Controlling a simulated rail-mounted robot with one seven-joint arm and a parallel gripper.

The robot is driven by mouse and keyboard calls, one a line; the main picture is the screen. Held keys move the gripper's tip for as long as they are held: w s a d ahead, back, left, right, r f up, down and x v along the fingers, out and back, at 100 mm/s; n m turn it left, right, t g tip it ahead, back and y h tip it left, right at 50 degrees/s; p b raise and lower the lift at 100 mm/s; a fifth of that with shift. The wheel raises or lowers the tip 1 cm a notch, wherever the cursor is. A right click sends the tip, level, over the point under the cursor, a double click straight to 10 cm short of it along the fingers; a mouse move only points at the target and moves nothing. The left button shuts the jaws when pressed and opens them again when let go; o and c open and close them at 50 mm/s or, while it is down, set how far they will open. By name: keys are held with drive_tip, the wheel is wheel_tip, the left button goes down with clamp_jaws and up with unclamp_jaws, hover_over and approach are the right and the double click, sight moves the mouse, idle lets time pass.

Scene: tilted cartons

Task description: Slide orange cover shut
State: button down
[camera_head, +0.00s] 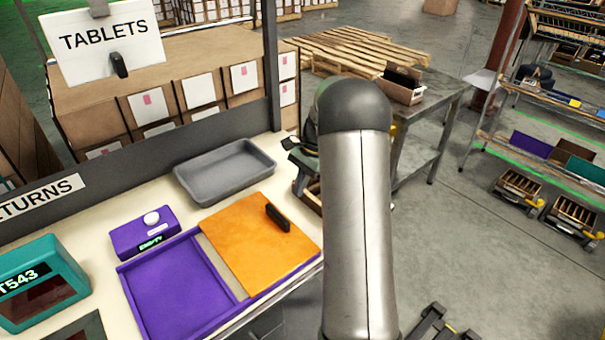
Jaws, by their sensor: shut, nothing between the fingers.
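The orange cover (245,245) is a flat square panel with a black handle (277,218) near its right side. It lies over the right part of a purple tray (125,282) on the counter. The left part of the tray is uncovered, and its purple floor shows bare. A purple box with a white knob and a small green display (148,238) stands at the tray's back left. My grey arm link rises in front, to the right of the cover. My gripper cannot be made out in this view.
A grey empty bin (222,170) sits behind the cover on the counter. A teal device (40,283) stands at the left. A low dark back wall carries a RETURNS label (38,199). A TABLETS sign (103,40), cartons and a pallet (345,48) are beyond.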

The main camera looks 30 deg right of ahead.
drive_tip(key=x, duration=0.3)
drive_tip(key=shift+a+f, duration=0.15)
drive_tip(key=shift+f, duration=0.15)
drive_tip(key=a, duration=0.1)
drive_tip(key=a+p, duration=0.1)
drive_tip(key=shift+s+a+r, duration=0.25)
drive_tip(key=shift+a, duration=0.05)
drive_tip(key=shift+s+a+f, duration=0.1)
drive_tip(key=shift+a, duration=0.45)
